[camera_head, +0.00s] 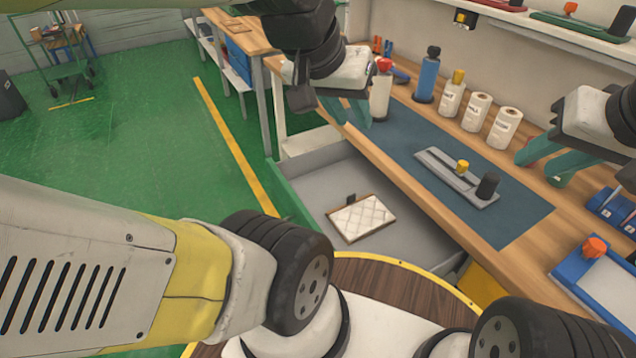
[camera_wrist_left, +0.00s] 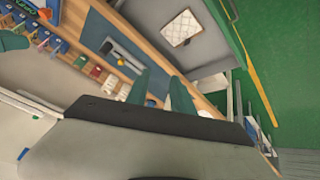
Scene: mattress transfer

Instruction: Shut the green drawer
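The green drawer (camera_head: 291,200) is pulled out from under the workbench, and its grey inside is visible from above. A small white quilted pad (camera_head: 364,216) with a brown frame lies in it. The drawer (camera_wrist_left: 213,47) and pad (camera_wrist_left: 180,28) also show in the left wrist view. My left gripper (camera_head: 347,112) has teal fingers set apart with nothing between them. It is above the bench's left edge, beyond the drawer, and not touching the drawer front. My right gripper (camera_head: 545,165) is over the right part of the bench, its fingers apart and empty.
The wooden bench (camera_head: 398,165) carries a blue mat (camera_head: 520,215) with a grey tool holder (camera_head: 440,172), several bottles and white rolls (camera_head: 476,112). A blue tray (camera_head: 600,285) is at right. Green floor (camera_head: 150,150) left of the drawer is clear.

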